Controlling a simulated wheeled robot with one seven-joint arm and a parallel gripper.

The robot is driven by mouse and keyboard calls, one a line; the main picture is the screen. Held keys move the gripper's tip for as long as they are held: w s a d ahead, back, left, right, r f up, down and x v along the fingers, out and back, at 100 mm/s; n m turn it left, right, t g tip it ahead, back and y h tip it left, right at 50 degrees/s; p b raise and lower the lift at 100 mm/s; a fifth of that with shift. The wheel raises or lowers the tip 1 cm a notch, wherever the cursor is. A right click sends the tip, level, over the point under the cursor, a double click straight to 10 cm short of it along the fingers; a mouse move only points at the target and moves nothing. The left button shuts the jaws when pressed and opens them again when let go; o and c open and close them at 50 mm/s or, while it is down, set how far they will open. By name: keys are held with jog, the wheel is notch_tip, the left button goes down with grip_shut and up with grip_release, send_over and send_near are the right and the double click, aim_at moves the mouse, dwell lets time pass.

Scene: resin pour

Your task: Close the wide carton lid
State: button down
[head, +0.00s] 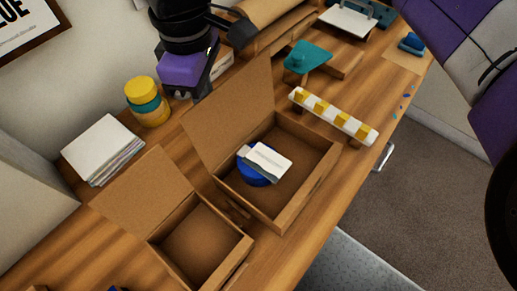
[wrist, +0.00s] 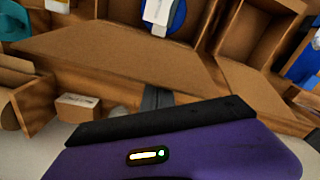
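The wide carton (head: 323,180) stands open on the wooden bench. Its brown lid (head: 235,112) stands up, leaning back from the hinge edge; in the wrist view the lid (wrist: 120,55) is a broad panel across the middle. Inside the carton are a blue round item (head: 256,176) and a white card (head: 268,160) on it. My gripper (head: 184,95) is behind the lid, near its upper left edge, pointing down. In the wrist view its grey fingers (wrist: 156,98) look close together with nothing between them, near the lid's edge.
A smaller open carton (head: 245,245) with raised lid (head: 143,190) stands to the left. A yellow-and-teal jar (head: 147,101) and a paper stack (head: 102,149) are near the wall. A white rack with yellow pieces (head: 333,115) and a teal item (head: 308,56) are beyond the wide carton.

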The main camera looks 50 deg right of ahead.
jog(key=shift+s+p, duration=0.8)
jog(key=shift+s, duration=1.9)
jog(key=shift+r, duration=0.1)
notch_tip(320, 180, up, 9)
jog(key=p, duration=0.9)
send_over(228, 120)
jog(key=s+a, duration=0.1)
jog(key=s, duration=0.1)
jog(key=shift+a, duration=0.2)
